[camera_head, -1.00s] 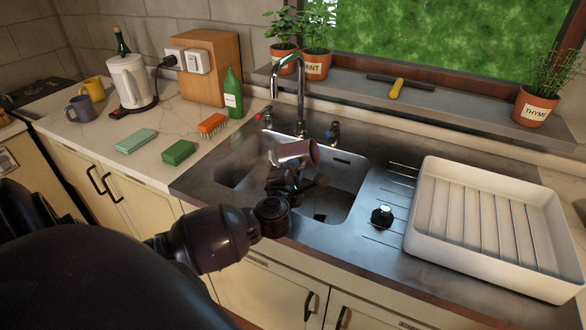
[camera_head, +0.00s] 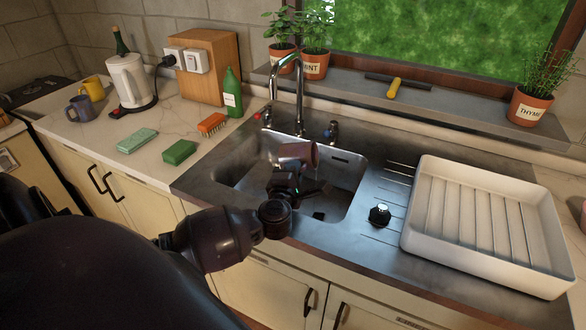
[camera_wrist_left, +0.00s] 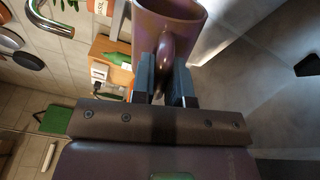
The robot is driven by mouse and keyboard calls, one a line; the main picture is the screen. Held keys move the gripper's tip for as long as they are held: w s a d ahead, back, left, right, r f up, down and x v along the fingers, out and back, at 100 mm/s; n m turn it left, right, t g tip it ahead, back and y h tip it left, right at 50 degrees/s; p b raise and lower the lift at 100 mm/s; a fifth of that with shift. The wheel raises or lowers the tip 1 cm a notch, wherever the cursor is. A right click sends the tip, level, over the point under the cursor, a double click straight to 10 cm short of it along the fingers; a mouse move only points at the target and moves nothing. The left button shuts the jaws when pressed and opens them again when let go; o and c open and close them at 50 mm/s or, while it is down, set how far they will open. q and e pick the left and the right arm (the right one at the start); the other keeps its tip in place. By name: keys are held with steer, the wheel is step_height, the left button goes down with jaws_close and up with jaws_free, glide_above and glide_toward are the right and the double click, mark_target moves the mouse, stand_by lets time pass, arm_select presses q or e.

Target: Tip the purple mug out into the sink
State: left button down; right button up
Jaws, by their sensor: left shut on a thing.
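The purple mug (camera_head: 293,153) is over the sink (camera_head: 345,185), below the tap, lying on its side with its mouth facing right. My left gripper (camera_head: 286,173) is shut on the mug's handle. In the left wrist view the mug (camera_wrist_left: 172,22) is beyond the two fingers (camera_wrist_left: 166,82), which pinch its handle between them. I see no liquid coming out, and the inside of the mug is hard to make out. My right gripper is not in view.
The tap (camera_head: 296,85) arches close behind the mug. A white draining tray (camera_head: 412,240) and a black plug (camera_head: 379,214) are right of the basin.

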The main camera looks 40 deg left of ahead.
arm_select(q)
steer(key=shift+m, duration=0.3)
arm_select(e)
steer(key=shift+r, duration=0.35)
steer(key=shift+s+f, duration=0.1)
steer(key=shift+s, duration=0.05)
arm_select(q)
steer(key=shift+w+d+m+p, duration=0.15)
steer(key=shift+m+p, duration=0.25)
steer(key=shift+p, duration=0.4)
steer(key=shift+f, duration=0.15)
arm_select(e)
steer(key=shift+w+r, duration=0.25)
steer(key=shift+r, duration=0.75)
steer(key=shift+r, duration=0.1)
